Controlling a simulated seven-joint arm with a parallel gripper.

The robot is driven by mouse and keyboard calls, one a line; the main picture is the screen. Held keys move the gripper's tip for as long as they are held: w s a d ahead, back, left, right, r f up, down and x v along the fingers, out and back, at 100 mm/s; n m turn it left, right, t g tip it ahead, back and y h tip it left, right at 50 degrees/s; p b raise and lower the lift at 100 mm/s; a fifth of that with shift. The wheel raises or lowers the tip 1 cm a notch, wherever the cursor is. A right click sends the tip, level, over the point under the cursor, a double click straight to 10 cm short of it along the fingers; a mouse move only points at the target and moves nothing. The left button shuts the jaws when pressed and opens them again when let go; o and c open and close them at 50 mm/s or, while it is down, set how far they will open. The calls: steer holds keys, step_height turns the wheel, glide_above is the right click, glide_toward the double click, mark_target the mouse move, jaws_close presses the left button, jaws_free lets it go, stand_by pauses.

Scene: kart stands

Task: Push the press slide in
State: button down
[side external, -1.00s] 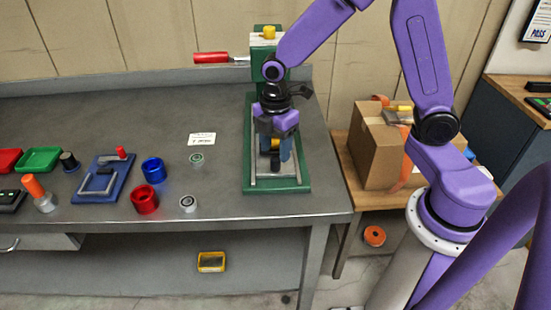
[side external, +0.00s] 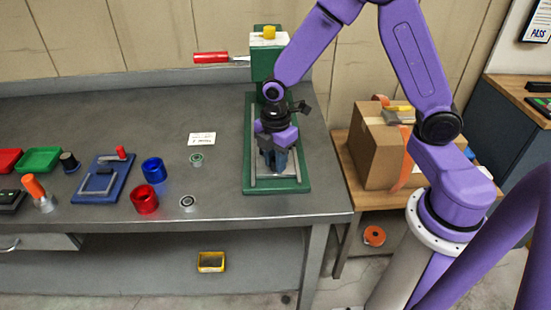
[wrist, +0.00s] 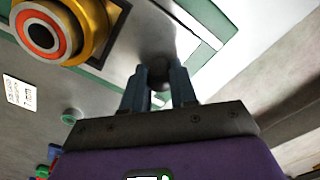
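The green press (side external: 262,65) stands at the back of the bench with its base running forward. Its metal slide (wrist: 135,42) shows in the wrist view as a grey plate between the base's edges. A yellow cylinder (wrist: 95,25) with an orange ring and dark centre sits on it. A dark round knob (wrist: 160,72) is at the slide's front end. My gripper (side external: 276,168) points down over the front half of the base. In the wrist view its blue fingers (wrist: 161,82) flank the knob closely and look shut on it. In the side view, my gripper hides the cylinder and knob.
A red lever (side external: 212,57) sticks out left from the press. A cardboard box (side external: 375,150) stands on the side table at right.

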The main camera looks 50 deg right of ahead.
steer(key=w+d, duration=1.1)
steer(key=shift+d, duration=0.1)
steer(key=c, duration=1)
jaws_free()
steer(key=shift+w, duration=0.1)
steer(key=shift+o, duration=0.6)
step_height(320, 180, up, 18)
steer(key=shift+f, duration=0.25)
